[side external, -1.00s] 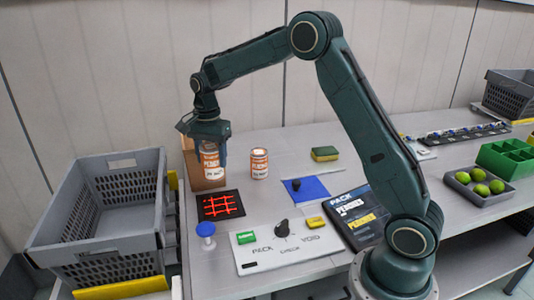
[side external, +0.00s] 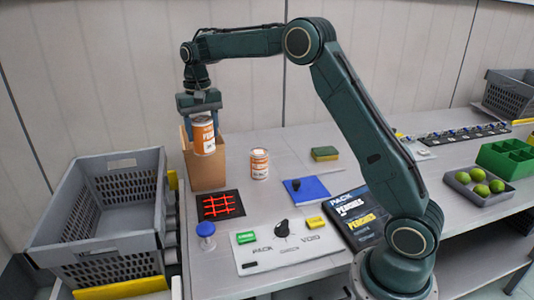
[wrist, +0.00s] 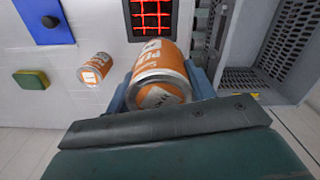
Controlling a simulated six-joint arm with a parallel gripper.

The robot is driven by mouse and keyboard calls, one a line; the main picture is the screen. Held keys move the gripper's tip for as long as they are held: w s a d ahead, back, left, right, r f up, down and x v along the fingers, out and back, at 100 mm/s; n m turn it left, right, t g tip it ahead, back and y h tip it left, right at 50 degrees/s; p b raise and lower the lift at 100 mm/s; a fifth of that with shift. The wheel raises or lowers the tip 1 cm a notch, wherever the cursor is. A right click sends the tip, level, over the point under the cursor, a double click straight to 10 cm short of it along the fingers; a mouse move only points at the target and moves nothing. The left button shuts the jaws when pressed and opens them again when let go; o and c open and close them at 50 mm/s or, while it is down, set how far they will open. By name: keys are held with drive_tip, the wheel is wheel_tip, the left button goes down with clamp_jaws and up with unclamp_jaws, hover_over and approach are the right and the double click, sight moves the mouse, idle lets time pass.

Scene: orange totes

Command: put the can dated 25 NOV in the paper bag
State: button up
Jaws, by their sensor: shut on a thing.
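My gripper (side external: 200,122) is shut on an orange and white can (side external: 203,137), held upright in the air at the front of the paper bag's upper part. In the wrist view the held can (wrist: 160,75) sits between the blue fingers. The brown paper bag (side external: 207,175) stands open-topped on the table, partly hidden behind the can. A second, similar can (side external: 259,164) stands on the table to the right of the bag; it also shows in the wrist view (wrist: 95,69). The date on either can is too small to read.
A grey crate (side external: 103,245) stands left of the table. A black pad with red lines (side external: 221,205), a blue-topped button (side external: 206,230), a switch panel (side external: 290,247), a blue mat (side external: 306,189) and a sponge (side external: 325,153) lie around. Limes in a tray (side external: 478,200) are far right.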

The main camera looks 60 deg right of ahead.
sight(204, 162)
drive_tip(key=shift+w+r, duration=0.1)
drive_tip(key=shift+r, duration=0.05)
drive_tip(key=w+d+m, duration=0.6)
drive_tip(key=m, duration=0.5)
wheel_tip(204, 162, down, 8)
drive_tip(key=w+d+m, duration=0.1)
drive_tip(key=m, duration=0.8)
drive_tip(key=shift+w, duration=0.1)
drive_tip(key=shift+f, duration=0.25)
drive_tip(key=shift+f, duration=3.85)
drive_tip(key=shift+f, duration=0.15)
